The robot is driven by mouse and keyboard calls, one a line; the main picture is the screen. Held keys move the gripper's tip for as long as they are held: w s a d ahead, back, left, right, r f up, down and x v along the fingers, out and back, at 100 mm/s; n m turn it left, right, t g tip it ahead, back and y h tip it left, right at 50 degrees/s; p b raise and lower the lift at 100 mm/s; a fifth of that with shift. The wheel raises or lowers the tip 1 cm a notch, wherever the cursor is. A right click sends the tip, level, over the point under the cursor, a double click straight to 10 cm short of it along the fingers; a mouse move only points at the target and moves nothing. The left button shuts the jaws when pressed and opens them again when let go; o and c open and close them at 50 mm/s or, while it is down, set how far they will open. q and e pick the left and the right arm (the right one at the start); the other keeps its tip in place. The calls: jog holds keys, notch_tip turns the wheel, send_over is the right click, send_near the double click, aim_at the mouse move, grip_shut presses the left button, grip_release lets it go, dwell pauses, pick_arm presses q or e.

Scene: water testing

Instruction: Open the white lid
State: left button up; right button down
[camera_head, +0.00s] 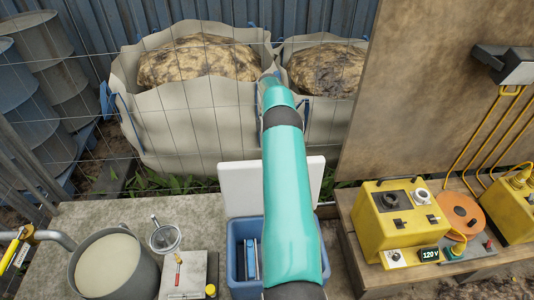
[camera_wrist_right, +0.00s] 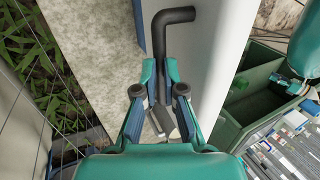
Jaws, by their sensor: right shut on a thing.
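The white lid (camera_head: 240,190) stands raised at the back edge of the blue box (camera_head: 236,236), whose inside shows dark blue items. My right arm covers much of the lid and box in the head view, and its gripper cannot be made out there. In the right wrist view my right gripper (camera_wrist_right: 162,75) is shut on a black bent handle (camera_wrist_right: 172,16), beside a large white panel (camera_wrist_right: 215,50) that looks like the lid. My left gripper is in neither view.
A grey pot (camera_head: 72,270) and a small board (camera_head: 183,280) stand on the concrete slab left of the box. Yellow electrical units (camera_head: 395,212) stand to the right. Wire mesh and large pale sacks (camera_head: 180,120) are behind. A green container (camera_wrist_right: 255,85) shows in the wrist view.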

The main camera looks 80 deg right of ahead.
jog(key=f, duration=0.1)
jog(key=a+f, duration=0.1)
jog(key=f, duration=0.1)
jog(key=shift+s+a+y, duration=0.15)
jog(key=shift+a+y, duration=0.05)
jog(key=shift+y, duration=0.1)
jog(key=c, duration=1.6)
grip_release()
jog(key=o, duration=0.4)
jog(key=shift+d+f, duration=0.2)
jog(key=shift+d, duration=0.25)
jog(key=shift+a+r, duration=0.25)
jog(key=shift+r, duration=0.15)
jog(key=shift+d, duration=0.15)
jog(key=shift+r, duration=4.9)
